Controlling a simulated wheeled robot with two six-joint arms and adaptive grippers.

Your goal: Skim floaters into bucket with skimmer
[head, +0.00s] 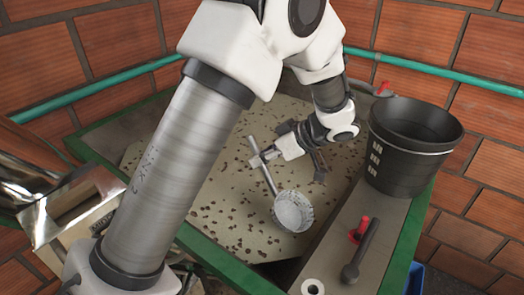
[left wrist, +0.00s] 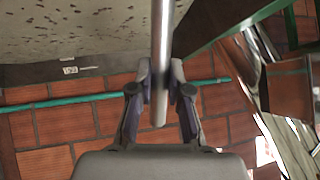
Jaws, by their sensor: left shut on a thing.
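My left gripper (head: 262,157) is shut on the handle of the skimmer (head: 268,178) above the tank. The handle also runs between the fingers (left wrist: 160,88) in the left wrist view (left wrist: 162,40). The skimmer's round mesh bowl (head: 293,211) hangs at the handle's lower end, over the tank's surface. I cannot tell whether it touches the surface or holds anything. Many small dark floaters (head: 222,218) are spread over the beige surface of the tank (head: 245,190). The dark grey bucket (head: 402,172) stands upright to the right of the skimmer. My right gripper is not in view.
The tank has a green rim (head: 215,267). A grey ledge (head: 385,215) on its right carries a dark lever with a red part (head: 358,250) and a white ring (head: 313,287). A teal pipe (head: 445,72) runs along the brick walls. Shiny metal (head: 75,200) stands at the left.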

